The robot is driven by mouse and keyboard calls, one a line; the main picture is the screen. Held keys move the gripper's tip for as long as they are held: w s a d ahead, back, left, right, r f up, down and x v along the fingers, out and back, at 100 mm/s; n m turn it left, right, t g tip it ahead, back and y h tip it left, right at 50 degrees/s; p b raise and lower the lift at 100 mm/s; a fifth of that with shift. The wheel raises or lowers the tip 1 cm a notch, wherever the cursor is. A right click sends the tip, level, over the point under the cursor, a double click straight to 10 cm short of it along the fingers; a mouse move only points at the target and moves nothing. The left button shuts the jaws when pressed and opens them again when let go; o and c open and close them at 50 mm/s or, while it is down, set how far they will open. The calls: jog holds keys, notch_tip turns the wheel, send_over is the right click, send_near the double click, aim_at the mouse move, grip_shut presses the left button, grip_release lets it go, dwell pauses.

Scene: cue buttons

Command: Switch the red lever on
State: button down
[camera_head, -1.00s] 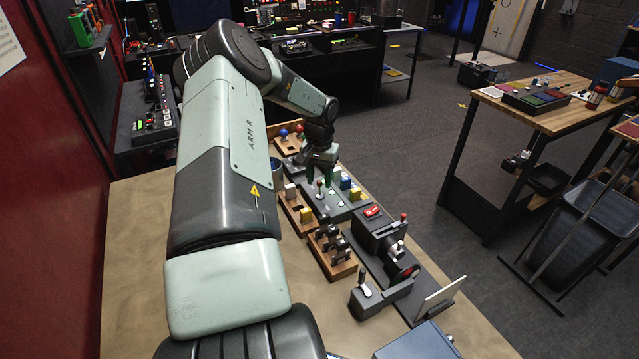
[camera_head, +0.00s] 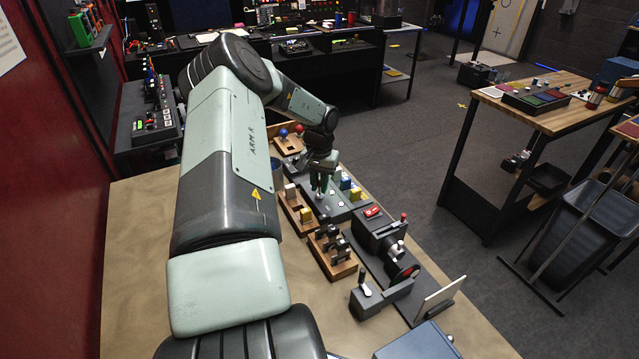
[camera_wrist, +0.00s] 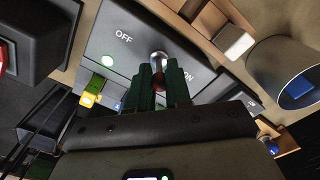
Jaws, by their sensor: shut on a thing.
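The red lever sits on a grey panel (camera_wrist: 108,58) printed OFF and ON. In the wrist view its bright metal shaft (camera_wrist: 158,60) shows between the fingertips, with a bit of red knob just below. My gripper (camera_wrist: 160,82) has dark green fingers, shut on the lever from both sides. OFF is left of the lever and ON is to its right; the lever's exact setting cannot be told. In the head view my gripper (camera_head: 322,188) is down at the panel, and its fingers hide the lever's knob.
Coloured blocks (camera_head: 350,188) stand close to the right of my gripper. A box with a red switch (camera_head: 372,212) stands at the front right. The table's left part (camera_head: 138,250) is clear.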

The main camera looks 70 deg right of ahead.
jog(key=shift+w+d+f+g+y, duration=0.2)
jog(key=shift+w+d+g+y, duration=0.2)
jog(key=shift+g+y, duration=0.4)
jog(key=shift+w+d+f+g+y, duration=0.15)
jog(key=shift+w+d+g+y, duration=0.25)
jog(key=shift+g+y, duration=0.7)
jog(key=shift+a, duration=0.1)
jog(key=c, duration=1.1)
grip_release()
jog(key=shift+o, duration=0.2)
jog(key=shift+r, duration=0.1)
notch_tip(320, 180, up, 10)
